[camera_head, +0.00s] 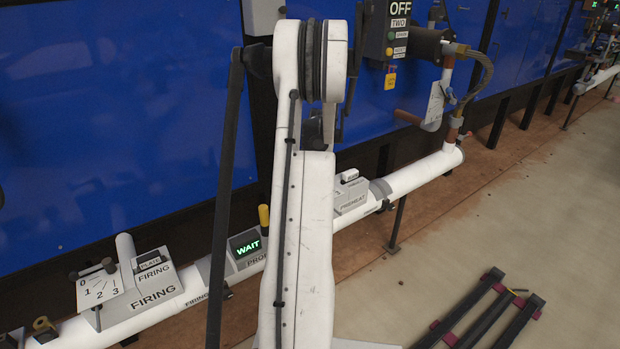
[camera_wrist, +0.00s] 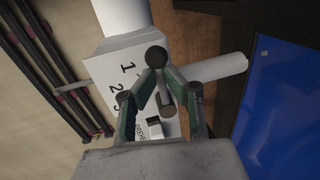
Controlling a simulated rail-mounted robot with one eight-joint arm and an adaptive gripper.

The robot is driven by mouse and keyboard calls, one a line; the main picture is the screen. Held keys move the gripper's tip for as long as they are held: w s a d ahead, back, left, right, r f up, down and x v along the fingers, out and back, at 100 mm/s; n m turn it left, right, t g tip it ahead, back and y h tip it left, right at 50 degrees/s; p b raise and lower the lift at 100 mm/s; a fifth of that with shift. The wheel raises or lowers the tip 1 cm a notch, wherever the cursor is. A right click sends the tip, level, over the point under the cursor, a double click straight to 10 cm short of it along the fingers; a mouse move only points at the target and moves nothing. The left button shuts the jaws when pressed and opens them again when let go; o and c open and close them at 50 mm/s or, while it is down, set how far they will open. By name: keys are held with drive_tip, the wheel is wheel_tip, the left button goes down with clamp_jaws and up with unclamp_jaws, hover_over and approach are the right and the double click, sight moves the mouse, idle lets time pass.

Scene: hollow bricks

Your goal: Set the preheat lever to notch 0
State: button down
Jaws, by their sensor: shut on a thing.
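In the wrist view, my gripper (camera_wrist: 157,70) is shut on the preheat lever (camera_wrist: 156,56), with its two fingers on either side just below the dark round knob. The lever stands over a white notch plate (camera_wrist: 141,70). The numbers 1 and 2 show on the plate, with a partly covered mark below them; I see no 0. I cannot tell which notch the lever is at. In the head view, a grey block marked PREHEAT (camera_head: 351,204) shows right of my arm. My arm hides the lever and my gripper there.
On the white pipe (camera_head: 410,178), a similar FIRING plate (camera_head: 99,288) with a dark-knobbed lever (camera_head: 108,265) stands at left. A green WAIT display (camera_head: 247,248) and a yellow handle (camera_head: 264,216) are left of my arm. Blue panels (camera_head: 110,110) rise behind. Dark rails (camera_head: 480,310) lie on the floor.

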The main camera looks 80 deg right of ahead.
drive_tip(key=shift+w+a+f, duration=0.1)
drive_tip(key=shift+w+a, duration=0.2)
drive_tip(key=shift+w, duration=0.1)
drive_tip(key=c, duration=1.9)
unclamp_jaws()
drive_tip(key=shift+c, duration=0.2)
drive_tip(key=shift+o, duration=0.6)
drive_tip(key=shift+w, duration=0.2)
drive_tip(key=shift+s+d, duration=0.1)
drive_tip(key=shift+s, duration=0.1)
drive_tip(key=shift+s+r, duration=0.1)
drive_tip(key=shift+r, duration=0.2)
wheel_tip(320, 180, up, 11)
drive_tip(key=s+a, duration=0.1)
drive_tip(key=shift+s+a+r, duration=0.15)
drive_tip(key=shift+a, duration=0.25)
